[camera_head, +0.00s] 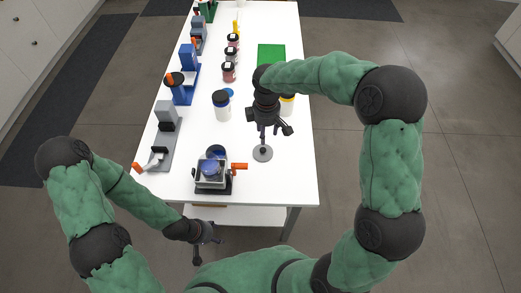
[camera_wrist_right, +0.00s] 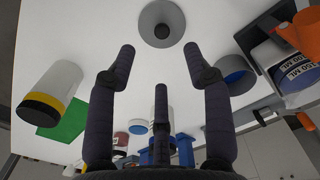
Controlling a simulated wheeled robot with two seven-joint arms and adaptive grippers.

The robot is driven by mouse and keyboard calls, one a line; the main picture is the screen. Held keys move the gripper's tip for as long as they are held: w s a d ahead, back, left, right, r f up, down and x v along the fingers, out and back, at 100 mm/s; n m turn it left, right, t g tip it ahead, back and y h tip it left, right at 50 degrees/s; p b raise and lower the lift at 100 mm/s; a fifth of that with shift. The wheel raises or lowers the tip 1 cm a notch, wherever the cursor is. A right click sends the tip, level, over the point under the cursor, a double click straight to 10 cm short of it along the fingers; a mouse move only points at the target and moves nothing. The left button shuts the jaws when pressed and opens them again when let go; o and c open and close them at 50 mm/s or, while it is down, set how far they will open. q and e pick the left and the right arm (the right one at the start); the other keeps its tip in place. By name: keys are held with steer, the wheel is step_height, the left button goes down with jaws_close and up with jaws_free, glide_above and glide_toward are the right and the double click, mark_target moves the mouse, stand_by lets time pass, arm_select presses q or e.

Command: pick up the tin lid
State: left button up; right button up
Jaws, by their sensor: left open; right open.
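The tin lid (camera_head: 262,153) looks like a grey disc with a dark knob, lying on the white table near its front right. In the right wrist view the tin lid (camera_wrist_right: 148,37) is at the top centre, just beyond the fingertips. My right gripper (camera_head: 272,129) hangs over the table just behind the lid in the head view. Its fingers (camera_wrist_right: 159,50) are spread, with nothing between them; no contact with the lid is visible. My left gripper (camera_head: 207,242) is open and empty, off the table's front edge.
A clamp-like device (camera_head: 212,180) with an orange handle stands left of the lid. A green mat (camera_head: 271,54) lies further back. The table's right front is clear.

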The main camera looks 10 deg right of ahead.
steer(key=b, duration=0.2)
glide_above(262, 149)
steer(key=d, duration=0.1)
steer(key=f, duration=0.6)
steer(key=shift+s, duration=0.35)
steer(key=shift+w+a+f+b, duration=0.15)
steer(key=shift+f+b, duration=0.3)
steer(key=shift+f, duration=0.4)
steer(key=shift+a+f+b, duration=0.15)
steer(key=shift+f+b, duration=0.35)
steer(key=shift+f, duration=0.4)
steer(key=shift+w+a+f+b, duration=0.15)
steer(key=shift+f+b, duration=0.3)
steer(key=shift+f, duration=0.4)
jaws_close()
